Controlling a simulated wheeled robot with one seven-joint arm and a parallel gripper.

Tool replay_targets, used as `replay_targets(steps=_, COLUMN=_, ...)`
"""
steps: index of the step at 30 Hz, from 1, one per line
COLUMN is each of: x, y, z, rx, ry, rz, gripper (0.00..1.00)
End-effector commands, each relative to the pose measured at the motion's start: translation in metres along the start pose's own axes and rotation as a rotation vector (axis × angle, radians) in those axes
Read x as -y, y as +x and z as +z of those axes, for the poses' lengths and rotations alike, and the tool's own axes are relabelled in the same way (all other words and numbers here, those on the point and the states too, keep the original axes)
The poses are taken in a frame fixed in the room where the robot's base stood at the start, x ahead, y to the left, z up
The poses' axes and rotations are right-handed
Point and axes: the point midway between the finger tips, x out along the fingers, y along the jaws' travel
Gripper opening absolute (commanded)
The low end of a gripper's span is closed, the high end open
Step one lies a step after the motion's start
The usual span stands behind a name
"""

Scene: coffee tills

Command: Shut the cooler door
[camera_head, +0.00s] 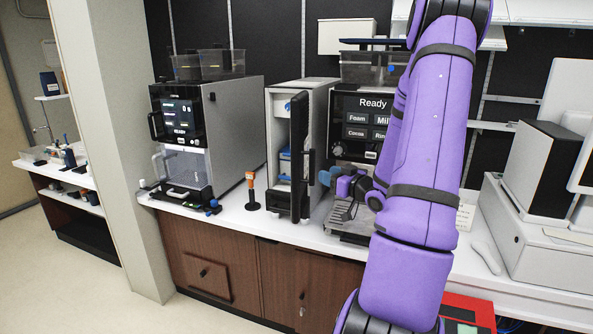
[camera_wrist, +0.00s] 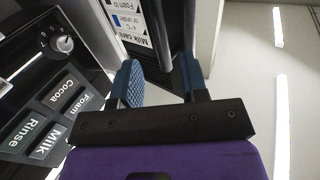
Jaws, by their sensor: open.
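The cooler (camera_head: 315,99) is a narrow grey box on the counter. Its dark door (camera_head: 300,150) stands open toward me, seen nearly edge-on, with the lit interior showing to its left. My gripper (camera_head: 329,178) is to the right of the door, its blue fingers pointing left toward the door's outer side. In the wrist view the fingers (camera_wrist: 160,72) are apart with nothing held between them. A white milk-care label (camera_wrist: 128,22) lies beyond the fingertips on a dark surface. I cannot tell whether a finger touches the door.
A coffee machine (camera_head: 362,112) with a "Ready" screen stands just right of the cooler, partly behind my arm. Another machine (camera_head: 232,120) stands left. An orange-topped tool (camera_head: 251,190) stands on the counter left of the door. The floor in front is clear.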

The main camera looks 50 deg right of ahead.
Motion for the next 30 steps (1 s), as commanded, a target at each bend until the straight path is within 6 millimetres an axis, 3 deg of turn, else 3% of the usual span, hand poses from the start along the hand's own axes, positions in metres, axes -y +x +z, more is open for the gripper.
replay_targets(steps=17, x=0.001, y=0.073, z=0.000, rx=0.001, ry=0.000, rz=-0.001, gripper=0.40)
replay_targets(steps=22, x=0.000, y=0.071, z=0.000, rx=0.002, ry=-0.001, rz=0.001, gripper=0.04)
replay_targets(steps=23, x=0.000, y=0.071, z=0.000, rx=0.002, ry=-0.001, rz=0.001, gripper=0.00)
replay_targets(steps=30, x=0.006, y=0.077, z=0.000, rx=0.002, ry=0.000, rz=-0.002, gripper=0.00)
